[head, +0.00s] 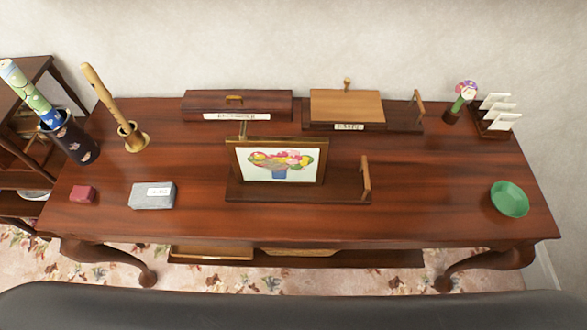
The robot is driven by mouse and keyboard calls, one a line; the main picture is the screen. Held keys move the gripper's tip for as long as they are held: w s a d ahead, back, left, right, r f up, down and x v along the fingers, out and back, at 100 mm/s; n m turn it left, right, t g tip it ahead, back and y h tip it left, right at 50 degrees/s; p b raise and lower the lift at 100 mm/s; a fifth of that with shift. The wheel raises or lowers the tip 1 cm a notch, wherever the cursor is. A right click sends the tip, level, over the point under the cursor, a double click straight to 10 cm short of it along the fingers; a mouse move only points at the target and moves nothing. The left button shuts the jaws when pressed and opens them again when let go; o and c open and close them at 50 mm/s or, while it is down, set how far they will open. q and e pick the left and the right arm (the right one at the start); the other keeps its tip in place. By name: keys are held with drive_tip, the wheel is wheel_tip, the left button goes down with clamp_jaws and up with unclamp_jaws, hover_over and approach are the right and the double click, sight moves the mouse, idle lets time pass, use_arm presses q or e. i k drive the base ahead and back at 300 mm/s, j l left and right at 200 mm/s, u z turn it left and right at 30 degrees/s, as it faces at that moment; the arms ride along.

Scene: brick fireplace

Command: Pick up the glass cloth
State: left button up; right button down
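A grey, flat, block-like item (146,197) with a white label lies at the front left of the wooden table (420,215). It looks like it could be a folded cloth, but the label is too small to read. A small dark red item (82,193), also possibly folded cloth, lies to its left near the table's left end. I cannot tell for sure which of them is the glass cloth. Neither of my grippers shows in the head view.
A picture stand (300,195) fills the table's middle. Behind it are a lidded box (238,105) and a wooden-topped stand (347,107). A green dish (509,199) and card rack (496,124) stand right.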

sight(152, 196)
drive_tip(key=u, duration=1.35)
